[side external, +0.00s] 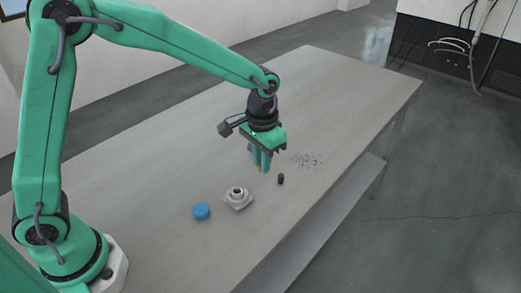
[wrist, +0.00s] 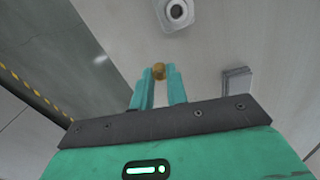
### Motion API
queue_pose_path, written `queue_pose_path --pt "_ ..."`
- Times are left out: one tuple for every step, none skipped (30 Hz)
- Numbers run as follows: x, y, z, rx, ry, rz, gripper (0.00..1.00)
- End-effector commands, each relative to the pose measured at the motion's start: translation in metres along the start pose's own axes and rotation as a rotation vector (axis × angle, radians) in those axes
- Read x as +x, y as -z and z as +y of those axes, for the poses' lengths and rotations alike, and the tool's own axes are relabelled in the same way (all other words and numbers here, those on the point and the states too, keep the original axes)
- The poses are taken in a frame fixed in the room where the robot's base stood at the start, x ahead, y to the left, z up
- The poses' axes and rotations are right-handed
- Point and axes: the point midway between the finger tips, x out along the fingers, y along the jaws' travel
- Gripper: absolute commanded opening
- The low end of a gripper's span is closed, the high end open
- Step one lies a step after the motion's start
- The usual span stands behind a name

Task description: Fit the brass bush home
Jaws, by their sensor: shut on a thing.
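My gripper (side external: 262,168) is shut on the brass bush (wrist: 158,71), which sits between the two green fingertips (wrist: 159,76) in the wrist view. In the side view only a small yellowish part of the bush shows at the fingertips. A pale grey housing (side external: 238,197) with a round dark bore lies on the table, to the lower left of my gripper. It also shows at the top edge of the wrist view (wrist: 175,13), partly cut off, apart from the bush. The bush is held clear of the housing.
A blue round cap (side external: 201,211) lies left of the housing. A small black cylinder (side external: 281,179) stands right of my gripper, with scattered small bits (side external: 308,160) beyond it. The table (side external: 340,95) is clear towards the far end.

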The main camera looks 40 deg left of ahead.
Motion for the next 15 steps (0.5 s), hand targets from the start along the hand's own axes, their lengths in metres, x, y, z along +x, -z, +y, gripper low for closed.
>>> queue_pose_path --pt "-0.001 -0.007 -0.006 -0.002 0.0 0.0 0.0" --pt "-0.001 -0.011 -0.01 -0.002 0.0 0.0 0.0" --pt "0.0 -0.016 -0.014 -0.003 0.0 -0.001 0.0" --pt "0.0 -0.02 -0.017 -0.003 0.0 0.0 0.0" --pt "0.0 -0.024 -0.02 -0.003 0.0 0.001 0.0" --pt "0.0 -0.029 -0.024 -0.001 0.0 0.0 0.0" --pt "0.001 -0.033 -0.026 -0.002 0.0 -0.001 0.0" --pt "0.001 -0.036 -0.029 -0.002 0.0 0.0 0.0" --pt "0.001 -0.04 -0.032 -0.002 0.0 0.0 0.0" --pt "0.002 -0.042 -0.033 -0.002 0.0 0.001 0.0" --pt "0.002 -0.044 -0.035 -0.001 0.0 0.001 0.0" --pt "0.002 -0.047 -0.036 0.0 0.0 0.001 0.0" --pt "0.002 -0.048 -0.037 0.0 0.0 0.001 0.0" --pt "0.002 -0.049 -0.037 0.0 0.0 0.001 0.0" --pt "0.002 -0.05 -0.038 0.001 0.0 0.001 0.0"
